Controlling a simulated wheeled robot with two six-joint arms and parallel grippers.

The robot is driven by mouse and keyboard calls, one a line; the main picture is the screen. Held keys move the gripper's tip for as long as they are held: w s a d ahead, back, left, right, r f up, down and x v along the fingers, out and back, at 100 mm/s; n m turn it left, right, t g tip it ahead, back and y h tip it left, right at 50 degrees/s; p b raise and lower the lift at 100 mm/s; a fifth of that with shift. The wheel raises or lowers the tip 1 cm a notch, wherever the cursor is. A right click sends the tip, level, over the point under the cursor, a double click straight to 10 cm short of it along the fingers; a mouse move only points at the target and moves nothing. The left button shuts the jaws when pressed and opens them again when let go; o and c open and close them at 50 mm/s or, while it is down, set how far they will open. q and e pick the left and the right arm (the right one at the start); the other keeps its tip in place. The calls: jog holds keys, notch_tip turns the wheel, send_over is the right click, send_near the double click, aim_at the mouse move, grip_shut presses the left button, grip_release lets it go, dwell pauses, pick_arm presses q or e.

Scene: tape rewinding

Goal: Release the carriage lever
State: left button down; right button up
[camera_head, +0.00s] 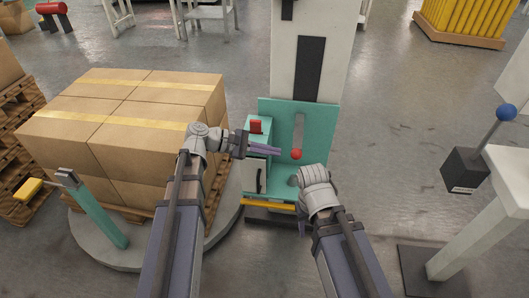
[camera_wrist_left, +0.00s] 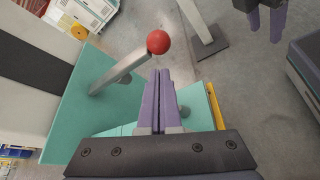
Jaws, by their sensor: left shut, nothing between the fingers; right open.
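The carriage lever is a grey bar (camera_head: 299,130) ending in a red ball (camera_head: 296,154), on the teal carriage (camera_head: 325,135) of the column. In the left wrist view the bar (camera_wrist_left: 120,72) stands out from the teal panel, with the red ball (camera_wrist_left: 158,41) at its free end. My left gripper (camera_head: 279,151) is shut and empty, its tips just left of the ball; in the left wrist view the tips (camera_wrist_left: 159,72) are close below it, with a small gap. My right gripper (camera_wrist_left: 265,20) is open and empty, apart from the lever; its fingers are largely hidden in the head view.
A stack of cartons (camera_head: 140,125) stands on a pallet and round turntable (camera_head: 95,250) at left. A red switch (camera_head: 256,127) sits on the teal box beside the carriage. A yellow bar (camera_head: 268,204) lies low in front. A blue-knobbed lever (camera_head: 506,112) stands at right.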

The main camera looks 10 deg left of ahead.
aim_at(298, 136)
pick_arm(q)
jog(key=shift+b+x, duration=0.7)
jog(key=shift+x, duration=1.9)
pick_arm(e)
jog(key=shift+f, duration=0.95)
